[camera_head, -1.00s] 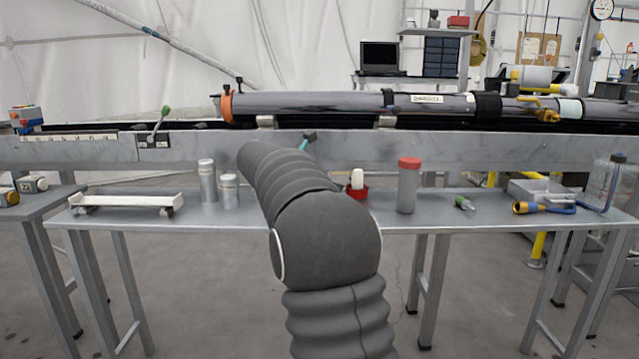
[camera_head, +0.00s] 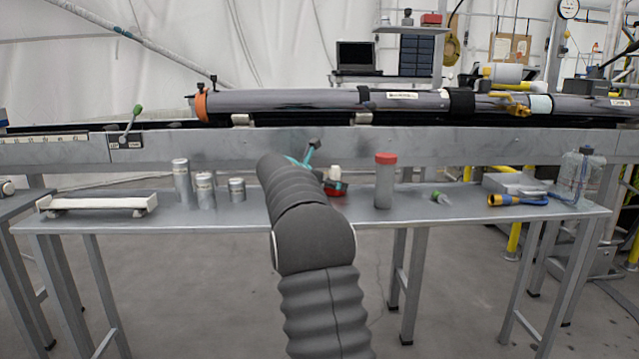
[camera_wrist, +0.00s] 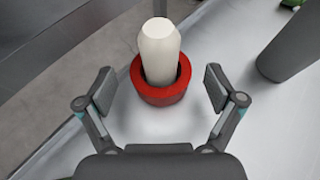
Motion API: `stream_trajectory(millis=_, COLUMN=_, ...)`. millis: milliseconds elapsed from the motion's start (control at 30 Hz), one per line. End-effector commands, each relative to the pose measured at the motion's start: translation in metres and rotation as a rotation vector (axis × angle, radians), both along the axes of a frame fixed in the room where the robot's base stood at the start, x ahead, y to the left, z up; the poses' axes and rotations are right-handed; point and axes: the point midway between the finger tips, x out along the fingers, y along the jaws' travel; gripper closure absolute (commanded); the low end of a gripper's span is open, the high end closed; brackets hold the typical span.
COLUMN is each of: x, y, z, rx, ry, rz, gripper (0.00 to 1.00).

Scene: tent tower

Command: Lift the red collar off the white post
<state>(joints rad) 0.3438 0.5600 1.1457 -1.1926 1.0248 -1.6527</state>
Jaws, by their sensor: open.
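The red collar (camera_wrist: 163,93) sits around the base of the white post (camera_wrist: 160,52), low on the grey table (camera_head: 405,215). In the head view the post (camera_head: 335,173) and part of the collar (camera_head: 338,189) show just right of my arm, which hides the rest. My gripper (camera_wrist: 160,90) is open in the wrist view, with one finger on each side of the collar. A gap shows between each finger and the collar. In the head view my arm mostly hides the gripper.
A grey cylinder with a red cap (camera_head: 385,182) stands right of the post. Several metal canisters (camera_head: 205,190) stand left of my arm. A white rack (camera_head: 97,203) lies at the left. A green-tipped item (camera_head: 440,197) and a yellow-handled tool (camera_head: 517,201) lie at the right.

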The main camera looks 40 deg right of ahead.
Motion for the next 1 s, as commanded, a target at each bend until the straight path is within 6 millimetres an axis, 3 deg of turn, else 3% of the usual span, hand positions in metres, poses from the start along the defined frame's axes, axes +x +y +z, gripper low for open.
stream_trajectory(millis=200, x=0.003, y=-0.017, z=-0.007, rx=0.0, ry=-0.001, rz=0.0, gripper=0.07)
stream_trajectory(millis=567, x=0.004, y=-0.021, z=-0.008, rx=0.0, ry=-0.001, rz=0.0, gripper=0.07)
stream_trajectory(millis=833, x=0.004, y=-0.02, z=-0.009, rx=0.0, ry=-0.001, rz=0.0, gripper=0.75)
stream_trajectory(millis=867, x=0.004, y=-0.02, z=-0.009, rx=0.0, ry=-0.001, rz=0.0, gripper=0.76)
stream_trajectory(millis=900, x=0.004, y=-0.021, z=-0.009, rx=0.0, ry=-0.001, rz=0.0, gripper=0.42)
stream_trajectory(millis=1000, x=0.004, y=-0.021, z=-0.009, rx=0.001, ry=0.0, rz=-0.001, gripper=0.67)
